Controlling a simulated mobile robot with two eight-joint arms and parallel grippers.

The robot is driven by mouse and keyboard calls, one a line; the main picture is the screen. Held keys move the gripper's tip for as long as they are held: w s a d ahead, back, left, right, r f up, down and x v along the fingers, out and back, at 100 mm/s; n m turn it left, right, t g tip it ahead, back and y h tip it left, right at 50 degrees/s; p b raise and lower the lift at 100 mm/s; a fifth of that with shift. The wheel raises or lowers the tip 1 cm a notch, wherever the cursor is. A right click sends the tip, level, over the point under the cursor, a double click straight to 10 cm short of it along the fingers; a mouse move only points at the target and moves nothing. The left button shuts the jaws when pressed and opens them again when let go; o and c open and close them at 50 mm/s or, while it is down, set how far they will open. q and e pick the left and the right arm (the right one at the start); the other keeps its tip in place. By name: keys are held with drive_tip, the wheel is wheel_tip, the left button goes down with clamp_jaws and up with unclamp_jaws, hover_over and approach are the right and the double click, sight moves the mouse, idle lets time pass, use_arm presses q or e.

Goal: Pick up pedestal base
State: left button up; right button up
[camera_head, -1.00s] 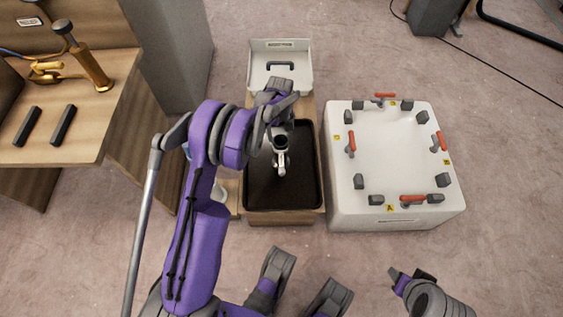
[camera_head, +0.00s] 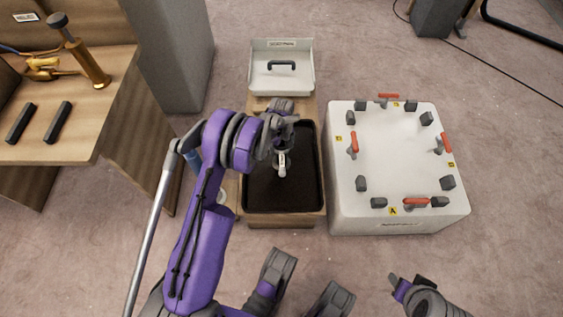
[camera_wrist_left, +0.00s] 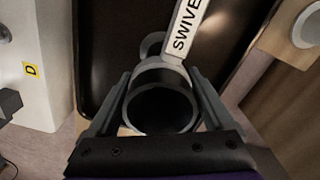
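A pale grey, tube-like part, likely the pedestal base (camera_head: 281,160), is at the black tray (camera_head: 262,195). In the left wrist view its round open end (camera_wrist_left: 160,68) faces me, with a white label reading "SWIVE..." just behind it. My left gripper (camera_head: 281,138) is over the part from above. In the left wrist view the fingers of my left gripper (camera_wrist_left: 160,95) stand on either side of the tube, very close to it; whether they press on it I cannot tell. My right gripper (camera_head: 398,285) is low at the right, apart from everything, its fingers unclear.
A white box (camera_head: 385,150) with red-handled clamps and grey blocks stands right of the tray. A white bin (camera_head: 262,80) with a dark handle is behind the tray. A wooden bench (camera_head: 85,130) with a brass tool and black bars stands left. Carpet is free in front.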

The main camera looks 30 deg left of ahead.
use_arm(q)
clamp_jaws()
idle(0.4)
wheel_tip(320, 180, up, 10)
drive_tip(key=p, duration=0.2)
idle(0.4)
drive_tip(key=shift+r, duration=0.1)
